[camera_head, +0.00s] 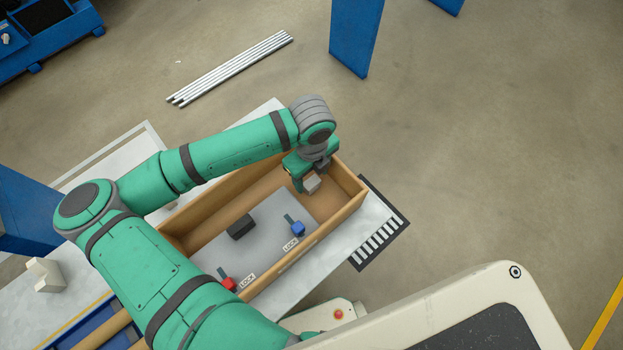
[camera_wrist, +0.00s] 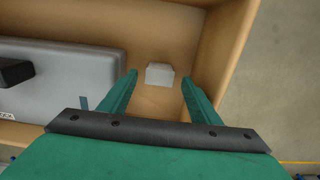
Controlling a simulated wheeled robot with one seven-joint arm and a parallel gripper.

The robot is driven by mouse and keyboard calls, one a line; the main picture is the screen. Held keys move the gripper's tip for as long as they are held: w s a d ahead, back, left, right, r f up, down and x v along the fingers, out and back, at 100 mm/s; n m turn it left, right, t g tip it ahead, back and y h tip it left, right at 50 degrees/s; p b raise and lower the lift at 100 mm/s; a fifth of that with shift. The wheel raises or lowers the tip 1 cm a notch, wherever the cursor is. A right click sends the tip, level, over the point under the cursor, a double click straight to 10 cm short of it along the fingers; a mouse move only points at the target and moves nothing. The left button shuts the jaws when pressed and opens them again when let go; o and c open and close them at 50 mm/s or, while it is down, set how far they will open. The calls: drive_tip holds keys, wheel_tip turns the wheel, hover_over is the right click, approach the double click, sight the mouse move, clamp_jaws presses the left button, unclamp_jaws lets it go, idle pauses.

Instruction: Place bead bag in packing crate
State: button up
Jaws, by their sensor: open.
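The bead bag looks like a small pale grey block (camera_head: 312,184), inside the right end of the tan packing crate (camera_head: 349,205). In the wrist view the bag (camera_wrist: 160,74) sits near the crate's corner, on or just above its floor; I cannot tell which. The crate's tan wall (camera_wrist: 222,60) shows beside it. My gripper (camera_head: 306,178) is over that end of the crate. In the wrist view my gripper (camera_wrist: 158,92) is open, with a finger on each side of the bag and gaps between. The bag seems to lie just beyond the fingertips.
A grey plate (camera_head: 262,247) fills much of the crate, bearing a black block (camera_head: 240,227), a blue lever (camera_head: 296,228) and a red lever (camera_head: 228,283). The crate stands on a pale table (camera_head: 372,215). Metal bars (camera_head: 230,68) lie on the open floor behind.

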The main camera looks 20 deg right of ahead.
sight(312, 182)
wheel_tip(312, 182, up, 8)
idle(0.9)
